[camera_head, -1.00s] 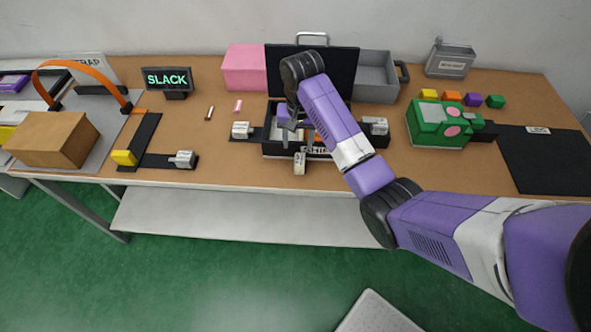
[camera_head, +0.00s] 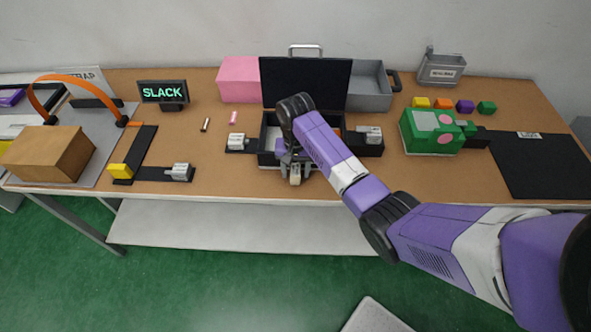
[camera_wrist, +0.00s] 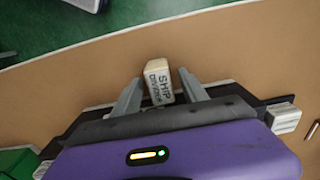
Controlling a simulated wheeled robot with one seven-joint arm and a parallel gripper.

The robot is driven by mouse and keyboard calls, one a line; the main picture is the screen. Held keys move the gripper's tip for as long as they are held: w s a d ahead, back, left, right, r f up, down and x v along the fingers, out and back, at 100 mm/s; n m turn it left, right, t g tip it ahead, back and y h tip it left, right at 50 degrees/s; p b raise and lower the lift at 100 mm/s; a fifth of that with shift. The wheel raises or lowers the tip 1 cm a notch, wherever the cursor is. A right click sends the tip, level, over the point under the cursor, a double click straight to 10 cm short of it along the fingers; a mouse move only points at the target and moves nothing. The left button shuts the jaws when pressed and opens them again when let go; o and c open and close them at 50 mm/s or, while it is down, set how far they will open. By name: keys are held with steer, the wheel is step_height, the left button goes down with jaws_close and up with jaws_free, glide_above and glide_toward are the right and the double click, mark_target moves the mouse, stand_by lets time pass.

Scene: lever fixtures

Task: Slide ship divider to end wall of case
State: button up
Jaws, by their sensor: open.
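The ship divider's pale tab (camera_wrist: 158,78), labelled "SHIP DIVIDER", shows in the wrist view and sticks out at the front of the black case. It also shows in the head view (camera_head: 295,175), just below my gripper (camera_head: 293,162). In the wrist view my gripper (camera_wrist: 160,75) is open, with one finger on each side of the tab. The right finger looks very near the tab; I cannot tell whether it touches. The case (camera_head: 266,151) stands with its black lid (camera_head: 305,80) raised. My arm hides much of the case's inside and right part.
A pink box (camera_head: 238,80) and a grey bin (camera_head: 371,85) stand behind. A green block (camera_head: 431,133) is to the right. The table front by the tab is clear.

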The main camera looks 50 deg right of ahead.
jaws_close()
stand_by(1.4)
